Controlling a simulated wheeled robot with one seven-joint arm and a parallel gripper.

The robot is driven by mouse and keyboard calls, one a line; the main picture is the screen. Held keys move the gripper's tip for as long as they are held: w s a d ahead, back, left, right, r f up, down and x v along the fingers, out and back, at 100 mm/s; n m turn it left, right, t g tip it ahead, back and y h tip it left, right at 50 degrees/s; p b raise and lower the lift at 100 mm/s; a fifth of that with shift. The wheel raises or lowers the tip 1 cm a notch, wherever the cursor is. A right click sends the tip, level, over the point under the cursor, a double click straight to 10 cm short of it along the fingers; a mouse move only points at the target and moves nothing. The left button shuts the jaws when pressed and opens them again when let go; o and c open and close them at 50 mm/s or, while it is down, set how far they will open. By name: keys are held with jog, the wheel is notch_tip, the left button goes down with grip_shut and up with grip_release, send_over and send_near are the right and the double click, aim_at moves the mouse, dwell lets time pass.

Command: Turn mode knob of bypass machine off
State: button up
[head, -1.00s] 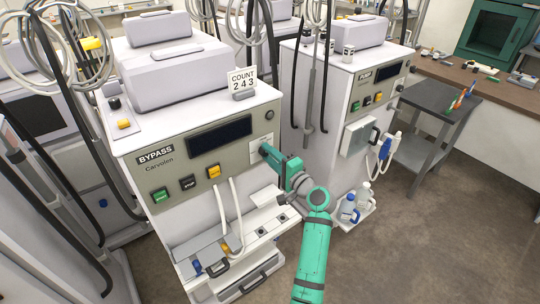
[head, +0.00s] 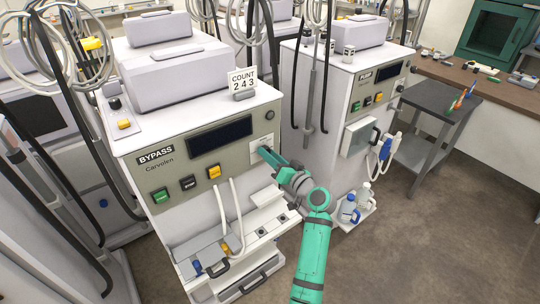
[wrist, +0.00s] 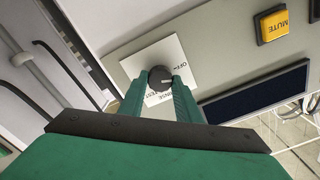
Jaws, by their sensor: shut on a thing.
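The bypass machine (head: 190,172) stands in the middle of the head view, with a "BYPASS" label on its front panel. Its dark round mode knob (wrist: 160,76) sits on a white label plate (wrist: 150,59) in the wrist view. The plate has "OFF" printed on one side and other words partly covered by the fingers. My gripper (wrist: 160,84) is shut on the knob, one finger on each side. In the head view my gripper (head: 264,151) reaches the right part of the panel and hides the knob. A small light mark shows on the knob.
A yellow mute button (wrist: 273,24) and a dark screen (wrist: 258,96) share the panel. Green, black and yellow buttons (head: 188,183) line its lower left. A second machine (head: 368,95) stands close on the right. Open floor (head: 400,240) lies at the lower right.

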jog(key=n, duration=0.3)
jog(key=shift+n, duration=0.3)
dwell(0.3)
jog(key=shift+d, duration=0.15)
jog(key=o, duration=1.1)
jog(key=shift+c, duration=0.2)
jog(key=v, duration=1)
jog(key=shift+s, duration=0.4)
